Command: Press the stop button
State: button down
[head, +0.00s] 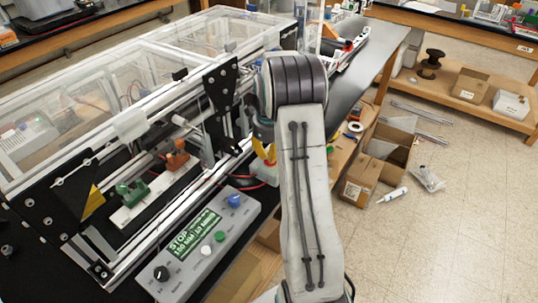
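A grey control box (200,245) sits at the front edge of the black bench, left of my arm. Its green display (195,233) shows the word STOP in large letters with smaller text below. On its face are a black knob (162,273), a white button (205,250), a green button (220,236) and a blue knob (234,201). The button labels are too small to read. My gripper (265,152) is mostly hidden behind my arm. Only a bit with yellow shows, beyond the box's far end, apart from the buttons. Its opening cannot be seen.
A clear-covered machine in an extrusion frame (130,125) rises behind the box, with black plates (220,95) close to my arm. A green part (132,193) and an orange part (177,157) sit inside. Cardboard boxes (362,180) stand on the floor at right.

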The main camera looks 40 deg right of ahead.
jog(key=shift+s+a+f, duration=0.15)
jog(key=shift+s+f, duration=0.05)
jog(key=shift+f, duration=0.35)
jog(key=shift+r, duration=0.1)
jog(key=shift+r+p, duration=0.25)
jog(key=shift+p, duration=0.1)
notch_tip(320, 180, up, 14)
jog(key=p, duration=0.1)
jog(key=shift+w+p, duration=0.2)
jog(key=shift+p, duration=0.1)
jog(key=shift+r, duration=0.1)
jog(key=shift+n, duration=0.3)
